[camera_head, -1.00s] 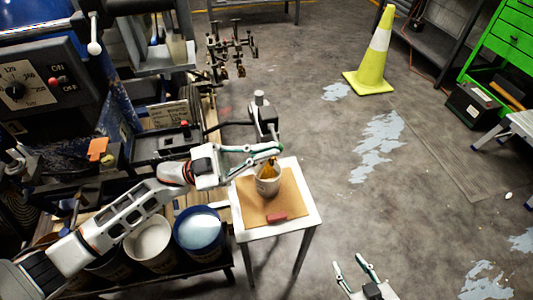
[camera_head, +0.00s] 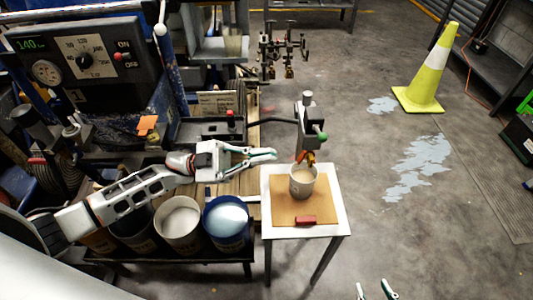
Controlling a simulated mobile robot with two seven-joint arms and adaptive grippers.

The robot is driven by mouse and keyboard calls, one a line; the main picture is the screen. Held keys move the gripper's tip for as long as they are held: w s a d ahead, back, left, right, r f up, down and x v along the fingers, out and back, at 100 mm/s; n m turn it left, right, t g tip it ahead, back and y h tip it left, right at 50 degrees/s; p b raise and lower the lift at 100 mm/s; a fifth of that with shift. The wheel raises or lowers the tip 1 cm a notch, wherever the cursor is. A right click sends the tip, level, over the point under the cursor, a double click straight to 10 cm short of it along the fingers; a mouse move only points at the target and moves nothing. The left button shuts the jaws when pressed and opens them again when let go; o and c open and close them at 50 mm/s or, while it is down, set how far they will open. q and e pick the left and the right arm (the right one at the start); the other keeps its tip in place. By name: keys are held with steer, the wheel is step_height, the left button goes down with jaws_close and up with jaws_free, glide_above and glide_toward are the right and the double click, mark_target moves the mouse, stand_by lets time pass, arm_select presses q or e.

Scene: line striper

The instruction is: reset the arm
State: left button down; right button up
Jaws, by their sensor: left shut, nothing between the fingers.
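My left arm reaches in from the left. Its gripper (camera_head: 273,154) has slim green-edged fingers, shut and empty, left of the upright holder (camera_head: 309,130) with a green knob and clear of the white cup (camera_head: 303,181). The cup stands upright on a brown board on a small white table (camera_head: 342,222). An orange-brown nozzle (camera_head: 306,157) hangs just above the cup's rim. My right gripper (camera_head: 375,290) shows only its two fingertips at the bottom edge, spread apart with nothing between them.
A red block (camera_head: 306,220) lies on the board. Several buckets, including a blue one (camera_head: 227,224), stand on a low rack below my left arm. The machine's control panel (camera_head: 85,60) is at upper left. A yellow cone (camera_head: 425,72) stands on open floor at right.

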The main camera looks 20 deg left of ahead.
steer(key=shift+s+a+f, duration=0.1)
steer(key=shift+s+f, duration=0.15)
